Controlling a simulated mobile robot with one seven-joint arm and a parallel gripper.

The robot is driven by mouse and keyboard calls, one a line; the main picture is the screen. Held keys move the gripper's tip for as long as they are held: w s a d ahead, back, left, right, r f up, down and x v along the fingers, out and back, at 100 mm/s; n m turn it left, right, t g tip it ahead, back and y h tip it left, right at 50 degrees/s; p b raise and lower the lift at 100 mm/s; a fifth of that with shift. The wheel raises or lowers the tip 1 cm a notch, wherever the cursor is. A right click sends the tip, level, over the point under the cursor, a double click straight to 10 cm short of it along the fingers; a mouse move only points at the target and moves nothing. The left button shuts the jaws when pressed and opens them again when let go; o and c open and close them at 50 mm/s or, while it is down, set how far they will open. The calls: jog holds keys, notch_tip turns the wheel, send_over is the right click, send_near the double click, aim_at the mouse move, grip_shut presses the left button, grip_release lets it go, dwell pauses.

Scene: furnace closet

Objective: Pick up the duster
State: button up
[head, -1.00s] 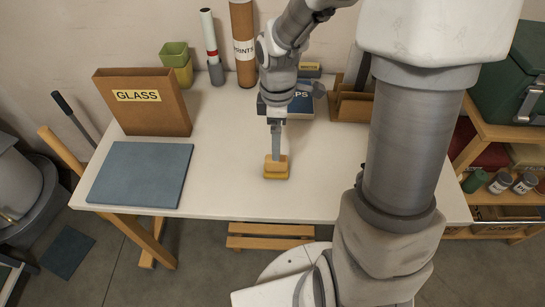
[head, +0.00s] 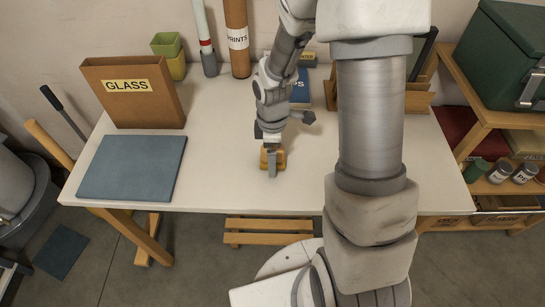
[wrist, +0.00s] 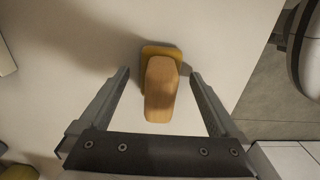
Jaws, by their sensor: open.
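The duster (head: 279,160) is a small yellow block with a tan wooden top, lying on the white table near its front edge. In the wrist view the duster (wrist: 161,88) shows its rounded wooden top over a yellow base. My gripper (head: 272,165) is at the duster in the head view and hides part of it. In the wrist view my gripper (wrist: 160,75) is open, with one finger on each side of the duster and a gap on both sides. Nothing is held.
The white table (head: 220,170) is clear around the duster. A blue mat (head: 133,167) and a brown GLASS box (head: 135,100) are at the left. A dark blue book (head: 299,92) lies behind my arm. A shelf unit with a green box (head: 505,55) stands at the right.

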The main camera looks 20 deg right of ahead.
jog(key=c, duration=1.5)
jog(key=shift+r, duration=0.15)
jog(key=r, duration=0.1)
jog(key=r+p, duration=0.1)
jog(key=r, duration=0.2)
jog(key=shift+d+r+p, duration=0.3)
jog(key=shift+r, duration=0.05)
jog(key=s+d+r, duration=0.1)
jog(key=d+r, duration=0.1)
jog(key=d, duration=0.1)
jog(key=s+d+r+p, duration=0.1)
jog(key=s+d+r, duration=0.1)
jog(key=d, duration=0.1)
jog(key=s+d+r+p, duration=0.1)
jog(key=d+r, duration=0.1)
jog(key=d, duration=0.2)
jog(key=shift+s+d, duration=0.1)
jog(key=shift+s, duration=0.2)
